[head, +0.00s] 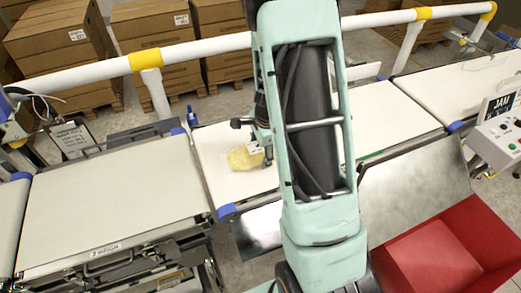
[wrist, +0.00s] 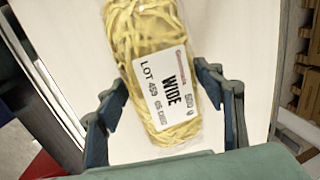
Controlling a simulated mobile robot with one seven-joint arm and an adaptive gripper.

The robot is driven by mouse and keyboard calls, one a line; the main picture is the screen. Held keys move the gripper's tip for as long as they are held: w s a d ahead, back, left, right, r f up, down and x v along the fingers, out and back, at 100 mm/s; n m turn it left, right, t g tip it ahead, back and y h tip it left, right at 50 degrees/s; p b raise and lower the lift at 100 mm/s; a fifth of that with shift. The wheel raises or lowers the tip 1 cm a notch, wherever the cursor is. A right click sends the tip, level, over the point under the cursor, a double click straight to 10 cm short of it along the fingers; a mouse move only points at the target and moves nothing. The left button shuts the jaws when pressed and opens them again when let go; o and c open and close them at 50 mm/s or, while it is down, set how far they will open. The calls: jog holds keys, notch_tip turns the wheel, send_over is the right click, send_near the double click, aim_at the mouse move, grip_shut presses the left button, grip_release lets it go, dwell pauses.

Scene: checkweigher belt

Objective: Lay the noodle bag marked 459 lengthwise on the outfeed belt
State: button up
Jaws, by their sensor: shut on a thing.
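The noodle bag (wrist: 150,30) is clear with yellow noodles and a white label reading LOT 459, WIDE, 500 g. My gripper (wrist: 157,88) has one finger on each side of the bag near its label end. In the head view the bag (head: 240,160) is at the near left part of the white belt (head: 215,150) beyond the weigh belt, with my gripper (head: 254,143) over it. The bag's long side runs roughly along this belt, slightly tilted. I cannot tell whether it rests on the belt or hangs just above. My arm hides the belt's middle.
The weigh belt (head: 110,195) lies to the left, empty. A steel chute (head: 415,185) and a red bin (head: 440,255) stand at the front right. A white rail (head: 200,50) runs behind, with stacked cartons (head: 60,40) past it.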

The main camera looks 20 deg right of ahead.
jog(key=shift+f, duration=0.15)
jog(key=o, duration=1.6)
jog(key=p+v, duration=0.2)
jog(key=v, duration=1)
